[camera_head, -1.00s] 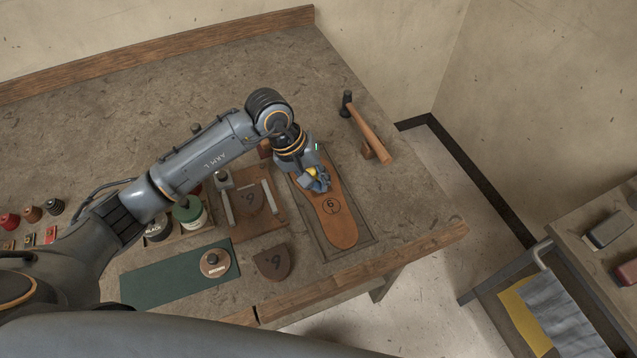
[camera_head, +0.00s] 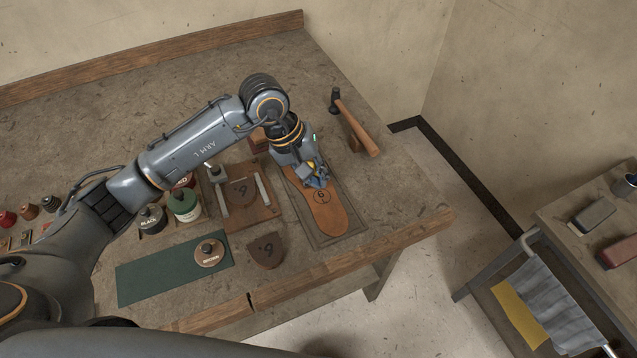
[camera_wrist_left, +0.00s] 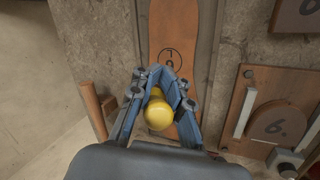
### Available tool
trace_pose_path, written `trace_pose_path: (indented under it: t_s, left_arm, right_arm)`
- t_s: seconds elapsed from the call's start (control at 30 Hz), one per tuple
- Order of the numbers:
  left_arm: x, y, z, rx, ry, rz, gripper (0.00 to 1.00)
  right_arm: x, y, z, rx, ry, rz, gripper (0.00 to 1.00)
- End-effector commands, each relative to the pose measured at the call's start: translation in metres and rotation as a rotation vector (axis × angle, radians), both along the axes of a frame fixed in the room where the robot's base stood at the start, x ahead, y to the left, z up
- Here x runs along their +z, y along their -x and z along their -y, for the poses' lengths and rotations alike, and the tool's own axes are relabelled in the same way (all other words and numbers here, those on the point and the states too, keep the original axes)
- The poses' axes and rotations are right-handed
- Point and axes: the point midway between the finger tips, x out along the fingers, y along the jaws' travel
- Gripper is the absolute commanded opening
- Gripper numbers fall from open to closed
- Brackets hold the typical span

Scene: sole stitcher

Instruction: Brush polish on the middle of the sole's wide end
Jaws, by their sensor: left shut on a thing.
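The orange-brown sole (camera_head: 329,218) lies on a flat grey-brown board (camera_head: 355,223) near the bench's right end. It carries a circled number, and its near rounded end is bare. Its far part is hidden under my left gripper (camera_head: 318,179). In the left wrist view the sole (camera_wrist_left: 176,28) runs up past the frame's top edge. There my left gripper (camera_wrist_left: 160,76) is shut on a yellow rounded handle (camera_wrist_left: 158,116), beside the circled number. The handle's working end is hidden, so I cannot tell whether it touches the sole. My right gripper is not in view.
A hammer (camera_head: 357,129) lies behind the sole. Left of it are a wooden board with metal bars (camera_head: 262,211), a dark numbered heel piece (camera_head: 266,251), polish jars (camera_head: 184,206) and a round lid (camera_head: 209,253) on a green mat (camera_head: 150,279). The bench's front edge is close.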

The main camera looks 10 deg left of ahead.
Motion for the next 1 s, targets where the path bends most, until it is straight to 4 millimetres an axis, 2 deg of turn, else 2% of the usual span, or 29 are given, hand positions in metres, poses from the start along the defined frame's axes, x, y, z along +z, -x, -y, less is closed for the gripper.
trace_pose_path:
  t_s: [0.2,0.4,1.0]
  left_arm:
    - [0.023,-0.002,-0.002,0.006,0.001,0.004,0.0]
    - [0.036,-0.002,-0.003,0.011,0.001,0.001,0.0]
    - [0.038,-0.002,-0.003,0.012,0.001,0.001,0.0]
  right_arm:
    - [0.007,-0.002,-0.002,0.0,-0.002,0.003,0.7]
    - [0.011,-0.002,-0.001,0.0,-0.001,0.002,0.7]
    - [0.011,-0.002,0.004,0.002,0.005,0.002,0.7]
